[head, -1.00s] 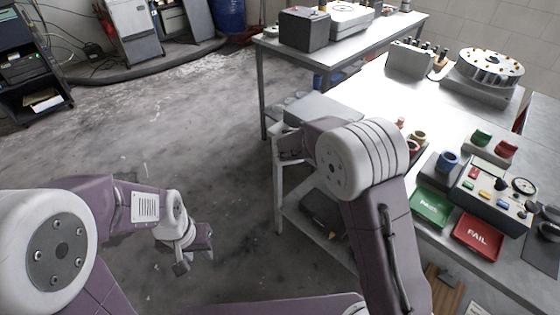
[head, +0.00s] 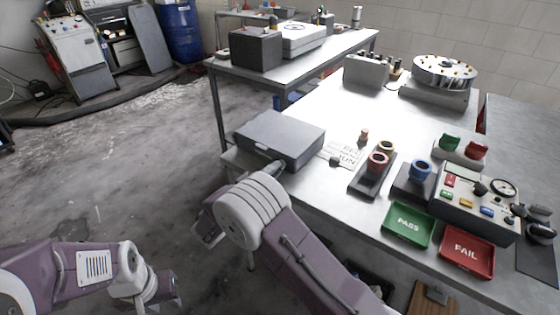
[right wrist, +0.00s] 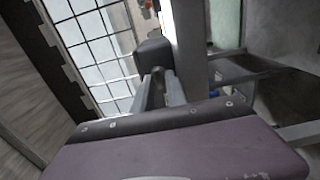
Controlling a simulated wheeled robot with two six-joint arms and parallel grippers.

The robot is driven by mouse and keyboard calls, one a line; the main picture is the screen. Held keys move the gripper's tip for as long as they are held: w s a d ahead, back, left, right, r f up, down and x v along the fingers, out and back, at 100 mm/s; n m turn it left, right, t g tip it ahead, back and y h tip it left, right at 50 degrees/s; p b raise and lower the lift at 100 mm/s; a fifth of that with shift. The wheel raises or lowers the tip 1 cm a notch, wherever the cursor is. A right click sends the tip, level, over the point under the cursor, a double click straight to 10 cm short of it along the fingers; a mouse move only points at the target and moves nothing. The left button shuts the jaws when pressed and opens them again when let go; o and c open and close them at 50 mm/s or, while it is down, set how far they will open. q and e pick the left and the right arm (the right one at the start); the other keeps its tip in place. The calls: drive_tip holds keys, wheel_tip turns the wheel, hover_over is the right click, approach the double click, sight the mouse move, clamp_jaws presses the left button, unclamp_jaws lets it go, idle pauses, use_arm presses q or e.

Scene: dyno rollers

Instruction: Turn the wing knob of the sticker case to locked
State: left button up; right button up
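A flat grey case (head: 278,136), which I take for the sticker case, lies closed at the left edge of the workbench in the head view. I cannot make out its wing knob or the knob's setting. My right arm's white joint stands in front of the case's near side, and my right gripper is mostly hidden there. In the right wrist view, narrow grey fingers of my right gripper (right wrist: 160,88) show near a dark rounded block; their opening is unclear. My left gripper (head: 168,290) is low over the floor at bottom left, away from the bench.
On the workbench (head: 330,195) are a printed sheet (head: 342,153), a stand with ringed rollers (head: 377,162), a blue-ringed block (head: 420,170), a green PASS tray (head: 408,226), a red FAIL tray (head: 467,250) and a control box (head: 478,205). A second table (head: 300,65) stands behind.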

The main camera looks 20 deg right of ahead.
drive_tip(key=shift+d+r, duration=0.1)
drive_tip(key=shift+d, duration=0.05)
clamp_jaws()
drive_tip(key=n+p, duration=0.3)
drive_tip(key=n, duration=0.1)
drive_tip(key=shift+r+n, duration=0.15)
drive_tip(key=shift+n, duration=0.15)
drive_tip(key=n+p, duration=0.3)
drive_tip(key=n, duration=0.1)
drive_tip(key=n+p, duration=0.3)
drive_tip(key=n, duration=0.2)
drive_tip(key=shift+n, duration=0.4)
drive_tip(key=shift+n+p, duration=0.75)
drive_tip(key=shift+n, duration=0.85)
drive_tip(key=shift+f+n, duration=0.2)
drive_tip(key=shift+n, duration=0.1)
